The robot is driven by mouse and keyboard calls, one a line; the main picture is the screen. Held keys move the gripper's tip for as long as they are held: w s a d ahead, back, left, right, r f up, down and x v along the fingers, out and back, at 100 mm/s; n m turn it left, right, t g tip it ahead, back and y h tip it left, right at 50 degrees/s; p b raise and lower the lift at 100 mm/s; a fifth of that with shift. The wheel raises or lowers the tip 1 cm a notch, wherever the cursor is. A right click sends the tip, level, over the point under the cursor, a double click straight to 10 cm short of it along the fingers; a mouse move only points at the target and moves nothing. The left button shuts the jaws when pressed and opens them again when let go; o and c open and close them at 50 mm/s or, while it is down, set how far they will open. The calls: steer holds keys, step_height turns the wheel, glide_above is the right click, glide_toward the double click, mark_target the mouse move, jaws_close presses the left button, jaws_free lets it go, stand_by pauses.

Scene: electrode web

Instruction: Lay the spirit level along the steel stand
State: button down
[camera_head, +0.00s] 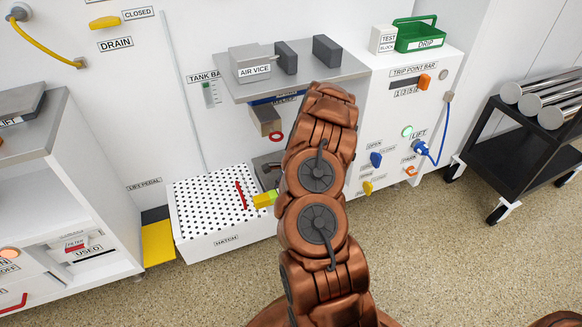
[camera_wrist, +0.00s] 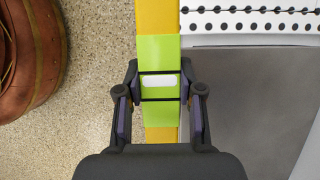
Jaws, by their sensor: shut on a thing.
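The spirit level (camera_wrist: 158,52) is a yellow bar with a lime-green middle section and a pale vial window. My gripper (camera_wrist: 160,90) is shut on this green section, with one finger on each side. The bar runs up and down the wrist view and out of its top edge. In the head view only a short yellow-green part of the level (camera_head: 264,199) shows left of my arm, beside the white perforated hatch top; the rest and my gripper are mostly hidden by the arm. I cannot tell for sure which surface is the steel stand.
The perforated hatch box (camera_head: 213,204) carries a thin red piece (camera_head: 241,195). A grey bench top (camera_head: 347,68) holds the air vice (camera_head: 250,66) and dark blocks. A black trolley (camera_head: 517,152) with steel cylinders stands right. Speckled floor is open at front right.

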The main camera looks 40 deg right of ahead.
steer(key=w+d, duration=0.1)
steer(key=w+d+b, duration=0.1)
steer(key=d, duration=0.1)
steer(key=shift+w+f, duration=0.1)
steer(key=shift+w, duration=0.15)
steer(key=shift+w+d+b, duration=0.45)
steer(key=shift+w+d, duration=0.45)
steer(key=shift+d, duration=0.7)
steer(key=shift+w+d+b, duration=0.5)
steer(key=shift+w+d, duration=0.45)
steer(key=shift+d, duration=0.6)
steer(key=shift+w+d+b, duration=0.45)
steer(key=shift+w+d, duration=0.45)
steer(key=shift+d, duration=0.7)
steer(key=shift+w+d, duration=0.35)
steer(key=shift+d, duration=0.05)
steer(key=shift+d+b, duration=0.1)
steer(key=shift+b, duration=0.2)
steer(key=shift+w+f+b, duration=0.1)
steer(key=shift+f+b, duration=0.7)
steer(key=shift+f, duration=0.8)
steer(key=shift+f, duration=0.3)
steer(key=c, duration=0.7)
jaws_free()
steer(key=shift+r, duration=0.15)
